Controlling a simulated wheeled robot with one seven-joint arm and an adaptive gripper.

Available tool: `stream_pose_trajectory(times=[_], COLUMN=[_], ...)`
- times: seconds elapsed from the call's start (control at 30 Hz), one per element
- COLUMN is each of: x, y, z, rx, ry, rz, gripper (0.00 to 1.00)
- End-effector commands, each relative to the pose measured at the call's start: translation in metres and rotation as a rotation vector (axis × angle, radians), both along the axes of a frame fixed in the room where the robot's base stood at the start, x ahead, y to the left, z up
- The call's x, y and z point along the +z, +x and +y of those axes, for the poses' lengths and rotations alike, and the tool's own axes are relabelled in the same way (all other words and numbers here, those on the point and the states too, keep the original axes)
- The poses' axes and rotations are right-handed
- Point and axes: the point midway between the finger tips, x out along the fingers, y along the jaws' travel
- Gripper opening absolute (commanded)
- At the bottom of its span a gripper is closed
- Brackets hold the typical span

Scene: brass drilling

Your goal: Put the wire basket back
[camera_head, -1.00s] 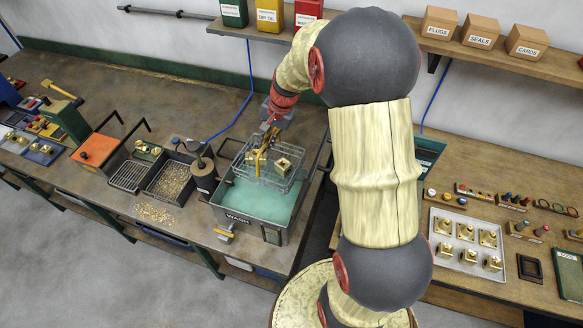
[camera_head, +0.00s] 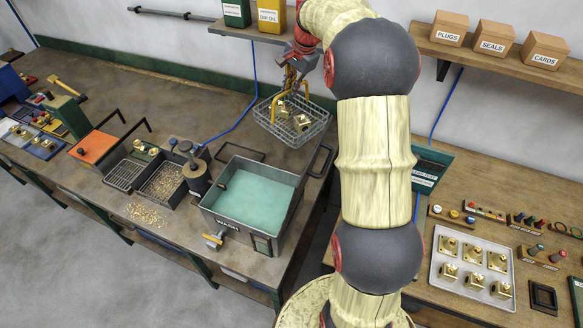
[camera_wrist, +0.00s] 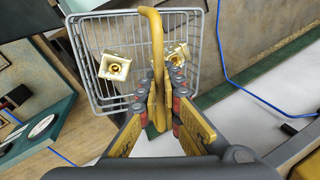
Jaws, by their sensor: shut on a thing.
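The wire basket (camera_head: 303,128) hangs from my gripper (camera_head: 293,77), above the back of the bench, up and right of the wash tank (camera_head: 244,165). Brass parts lie inside the basket. In the wrist view my gripper (camera_wrist: 163,97) is shut on the yellow handle (camera_wrist: 157,40) of the basket, and brass parts show in it, one clearly at left (camera_wrist: 115,66). The wash tank is open on top, with greenish liquid and no basket in it. Whether the basket touches anything below it is hard to tell.
A dark pot with a post (camera_head: 194,172), a tray of chips (camera_head: 163,183) and an orange plate (camera_head: 94,147) stand left of the tank. A shelf with small cartons (camera_head: 492,38) is at upper right. A white tray of brass parts (camera_head: 473,260) lies on the right bench.

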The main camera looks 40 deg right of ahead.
Motion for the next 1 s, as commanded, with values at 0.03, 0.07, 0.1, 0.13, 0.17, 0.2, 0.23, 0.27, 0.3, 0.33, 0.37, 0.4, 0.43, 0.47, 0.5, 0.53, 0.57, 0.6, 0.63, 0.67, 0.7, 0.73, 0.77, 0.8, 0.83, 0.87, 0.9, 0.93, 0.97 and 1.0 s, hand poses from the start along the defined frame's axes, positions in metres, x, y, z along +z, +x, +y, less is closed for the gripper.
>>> stream_pose_trajectory(times=[0.03, 0.07, 0.1, 0.13, 0.17, 0.2, 0.23, 0.27, 0.3, 0.33, 0.37, 0.4, 0.43, 0.47, 0.5, 0.53, 0.57, 0.6, 0.63, 0.67, 0.7, 0.73, 0.77, 0.8, 0.83, 0.87, 0.9, 0.93, 0.97, 1.0], x=[0.003, 0.002, -0.002, -0.006, -0.01, -0.017, -0.023, -0.029, -0.037, -0.042, -0.048, -0.056, -0.062, -0.068, -0.076, -0.081, -0.088, -0.096, -0.102, -0.108, -0.115, -0.121, -0.127, -0.135, -0.141, -0.147, -0.155, -0.16, -0.166, -0.174], y=[0.001, 0.001, 0.001, 0.001, 0.001, 0.001, 0.001, 0.0, 0.0, 0.001, 0.001, 0.001, 0.001, 0.001, 0.001, 0.001, 0.001, 0.001, 0.001, 0.001, 0.001, 0.001, 0.001, 0.001, 0.001, 0.001, 0.001, 0.001, 0.001, 0.001], z=[0.0, 0.0, 0.0, 0.0, 0.0, 0.0, 0.0, 0.001, 0.001, 0.0, 0.0, 0.001, 0.0, 0.001, 0.0, 0.0, 0.0, 0.0, 0.0, 0.0, 0.0, 0.0, 0.0, 0.0, 0.001, 0.0, 0.0, 0.0, 0.0, 0.0], rx=[-0.008, -0.012, -0.016, -0.017, -0.018, -0.019, -0.019, -0.019, -0.017, -0.018, -0.018, -0.018, -0.019, -0.019, -0.019, -0.018, -0.018, -0.017, -0.017, -0.017, -0.018, -0.018, -0.018, -0.018, -0.018, -0.018, -0.018, -0.018, -0.018, -0.018], ry=[-0.004, -0.004, -0.004, -0.004, -0.004, -0.003, -0.002, -0.002, -0.001, -0.002, -0.003, -0.002, -0.003, -0.002, -0.003, -0.003, -0.002, -0.003, -0.003, -0.004, -0.003, -0.003, -0.003, -0.002, -0.002, -0.002, -0.002, -0.002, -0.003, -0.003], rz=[-0.008, -0.008, -0.008, -0.008, -0.008, -0.006, -0.005, -0.005, -0.005, -0.006, -0.006, -0.006, -0.007, -0.006, -0.006, -0.006, -0.006, -0.007, -0.005, -0.006, -0.006, -0.006, -0.006, -0.006, -0.005, -0.006, -0.005, -0.005, -0.006, -0.005], gripper=[0.0, 0.0, 0.0, 0.0, 0.0, 0.0, 0.0, 0.0, 0.0, 0.0, 0.0, 0.0, 0.0, 0.0, 0.0, 0.0, 0.0, 0.0, 0.0, 0.0, 0.0, 0.0, 0.0, 0.0, 0.0, 0.0, 0.0, 0.0, 0.0, 0.0])
